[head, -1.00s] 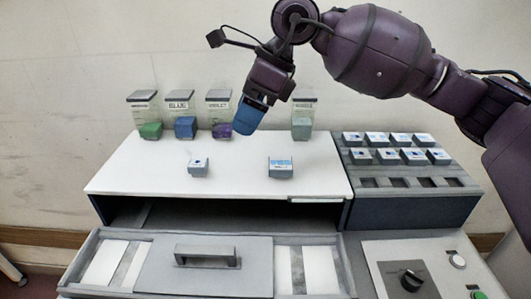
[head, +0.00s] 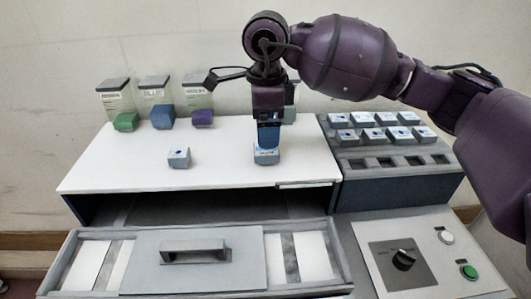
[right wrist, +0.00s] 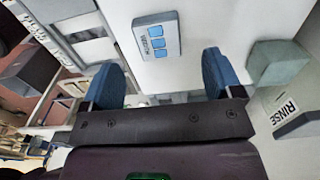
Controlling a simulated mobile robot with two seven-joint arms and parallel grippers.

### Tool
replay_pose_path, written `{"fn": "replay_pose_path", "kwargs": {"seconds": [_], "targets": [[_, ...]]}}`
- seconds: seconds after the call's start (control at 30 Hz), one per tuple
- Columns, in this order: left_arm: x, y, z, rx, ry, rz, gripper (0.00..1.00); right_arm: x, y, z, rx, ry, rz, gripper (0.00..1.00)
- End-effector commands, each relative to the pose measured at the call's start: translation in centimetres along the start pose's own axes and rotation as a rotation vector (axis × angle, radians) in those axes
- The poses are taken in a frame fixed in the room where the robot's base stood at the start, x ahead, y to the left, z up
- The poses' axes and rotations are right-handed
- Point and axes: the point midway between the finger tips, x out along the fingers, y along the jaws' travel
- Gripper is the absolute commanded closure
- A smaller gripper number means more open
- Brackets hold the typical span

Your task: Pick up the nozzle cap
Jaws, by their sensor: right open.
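Two small grey blocks with blue-marked tops sit on the white bench top, and I cannot tell for sure which is the nozzle cap. The right block (head: 266,157) is directly under my right gripper (head: 268,140), which points down with blue fingers. The left block (head: 179,157) stands apart. My left gripper is not in view.
Bins with green, blue and purple pieces (head: 202,117) stand along the back; a RINSE bin (right wrist: 292,115) is beside the gripper. A rack (head: 400,172) with several similar blocks is at right. An open drawer (head: 290,228) and a control panel (head: 370,232) are in front.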

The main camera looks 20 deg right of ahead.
Motion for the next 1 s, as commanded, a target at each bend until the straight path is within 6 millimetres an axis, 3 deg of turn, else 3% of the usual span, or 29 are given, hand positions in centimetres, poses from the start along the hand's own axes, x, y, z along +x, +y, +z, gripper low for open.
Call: {"fn": "replay_pose_path", "kwargs": {"seconds": [0.17, 0.43, 0.7, 1.0], "targets": [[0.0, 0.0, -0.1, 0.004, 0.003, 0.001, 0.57, 1.2, 0.1, 0.0, -0.001, 0.001, 0.000, 0.15], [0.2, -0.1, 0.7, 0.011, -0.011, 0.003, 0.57, 4.8, 0.1, 0.0, 0.000, 0.000, 0.002, 0.15], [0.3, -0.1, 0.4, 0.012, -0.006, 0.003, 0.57, 5.1, 0.1, 0.1, -0.001, -0.001, -0.002, 0.15], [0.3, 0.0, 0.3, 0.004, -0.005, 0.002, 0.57, 5.1, 0.1, 0.1, 0.000, -0.001, -0.002, 0.59]]}}
